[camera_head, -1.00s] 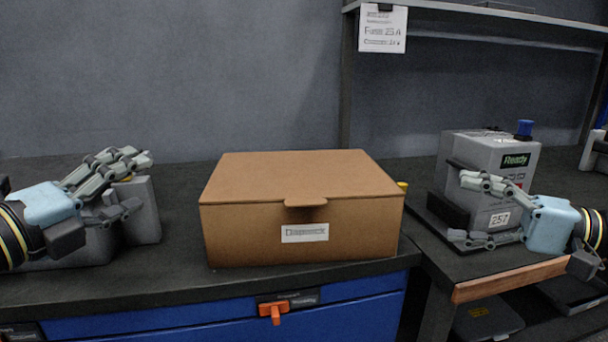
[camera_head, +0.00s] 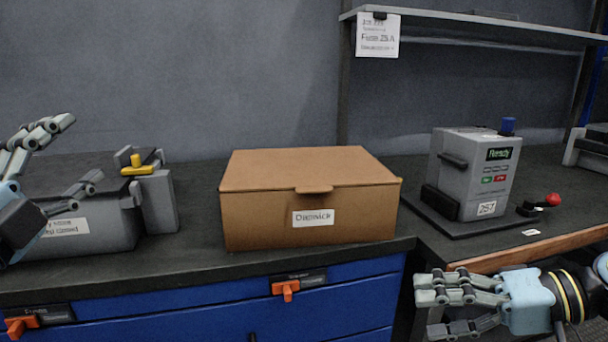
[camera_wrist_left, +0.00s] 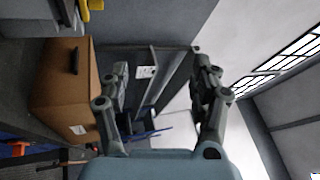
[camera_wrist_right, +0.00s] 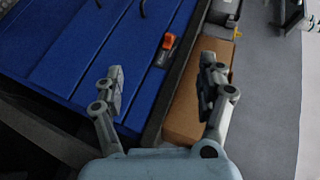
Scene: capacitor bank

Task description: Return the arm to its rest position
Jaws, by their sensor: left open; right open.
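My left gripper (camera_head: 62,155) is open and empty at the left edge of the head view, raised in front of a grey box with a yellow handle. In the left wrist view its two fingers (camera_wrist_left: 160,90) stand apart with nothing between them. My right gripper (camera_head: 452,305) is open and empty at the lower right of the head view, in front of and below the right table's edge. Its fingers are also apart in the right wrist view (camera_wrist_right: 160,95), with the blue drawers beyond.
The grey box (camera_head: 95,215) is at left. Blue drawers (camera_head: 220,320) with orange latches are below.

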